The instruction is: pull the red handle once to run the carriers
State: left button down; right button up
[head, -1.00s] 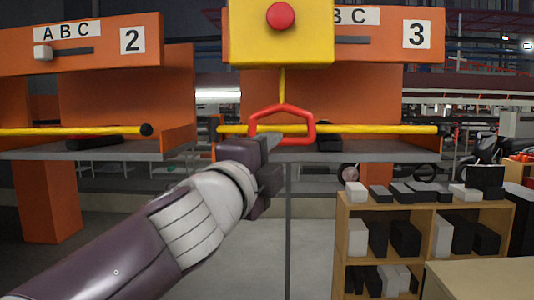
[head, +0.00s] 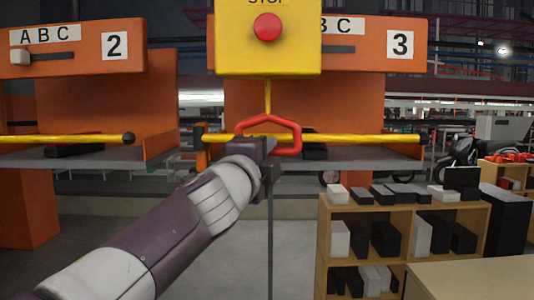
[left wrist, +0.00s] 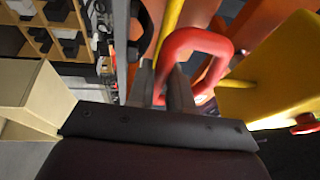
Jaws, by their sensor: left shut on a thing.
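The red handle (head: 299,138) is a loop hanging on a yellow cord (head: 268,97) below a yellow box (head: 235,45). The box has a red button (head: 267,27) and part of the word STOP on it. My left gripper (head: 267,144) is at the lower bar of the handle and hides part of it. In the left wrist view my left gripper (left wrist: 164,80) is shut on the red handle (left wrist: 196,38), whose loop surrounds one finger. The contact itself is partly hidden. My right gripper is not in view.
Orange carrier stations marked 2 (head: 114,45) and 3 (head: 400,44) stand behind, with yellow bars (head: 60,139) across their fronts. A wooden shelf (head: 323,245) with black and white boxes is at the right. A pale tabletop (head: 480,275) is at the lower right.

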pick_arm(q)
notch_tip(320, 180, down, 7)
jog(key=b, duration=0.6)
notch_tip(320, 180, up, 7)
jog(key=p, duration=0.6)
jog(key=c, duration=1.3)
grip_release()
jog(key=shift+f, duration=0.1)
jog(key=shift+o, duration=1.1)
jog(key=shift+w, duration=0.15)
jog(key=b+v, duration=0.1)
jog(key=v, duration=0.8)
jog(key=shift+b, duration=0.35)
